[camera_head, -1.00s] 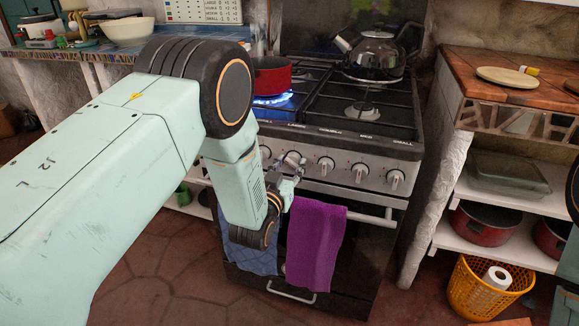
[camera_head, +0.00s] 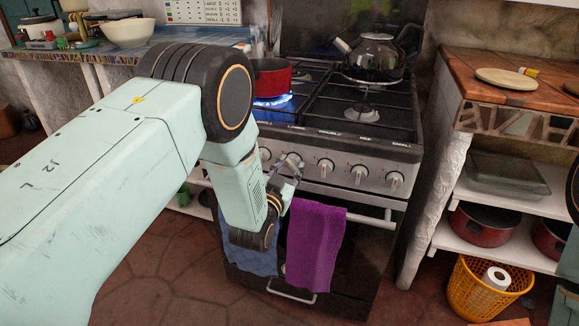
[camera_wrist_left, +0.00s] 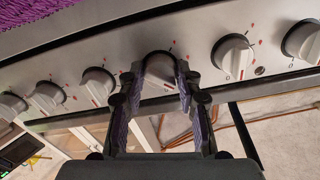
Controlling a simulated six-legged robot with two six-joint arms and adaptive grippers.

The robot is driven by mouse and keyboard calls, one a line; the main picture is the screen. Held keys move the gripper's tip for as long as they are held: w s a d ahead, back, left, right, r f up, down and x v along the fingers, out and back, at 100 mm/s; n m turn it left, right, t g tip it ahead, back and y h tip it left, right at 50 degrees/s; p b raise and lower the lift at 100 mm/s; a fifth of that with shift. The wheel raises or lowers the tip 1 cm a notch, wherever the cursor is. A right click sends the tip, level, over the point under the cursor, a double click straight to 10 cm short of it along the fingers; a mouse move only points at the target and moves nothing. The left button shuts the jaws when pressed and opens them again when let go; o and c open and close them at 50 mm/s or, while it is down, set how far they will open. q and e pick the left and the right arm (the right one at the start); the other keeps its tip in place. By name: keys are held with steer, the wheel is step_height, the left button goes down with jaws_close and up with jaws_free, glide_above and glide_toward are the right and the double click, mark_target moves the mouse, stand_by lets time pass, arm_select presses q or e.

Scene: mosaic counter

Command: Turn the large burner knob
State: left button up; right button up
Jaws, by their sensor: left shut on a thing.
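The large burner knob (camera_head: 293,158) is a silver knob on the oven's front panel, second from the left among those showing in the head view. My left gripper (camera_head: 287,170) is at this knob, partly covering it. In the left wrist view, the knob (camera_wrist_left: 160,69) sits between the two dark fingers of my left gripper (camera_wrist_left: 155,90), which are closed on its sides. The knob's pointer is hidden or too small to read. My right gripper is not in view.
Neighbouring knobs (camera_head: 326,167) sit close on the right. A purple towel (camera_head: 315,240) and a blue towel (camera_head: 250,252) hang on the oven rail (camera_head: 372,220) just below the gripper. A kettle (camera_head: 375,55) stands at the back right of the hob.

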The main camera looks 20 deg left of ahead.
arm_select(q)
steer(key=m+p, duration=0.1)
steer(key=m, duration=0.3)
steer(key=shift+m, duration=0.3)
steer(key=m, duration=0.4)
steer(key=shift+m+p, duration=0.3)
steer(key=shift+p, duration=0.05)
steer(key=o, duration=1.1)
steer(key=shift+o, duration=0.2)
steer(key=s, duration=1.2)
steer(key=shift+a, duration=0.25)
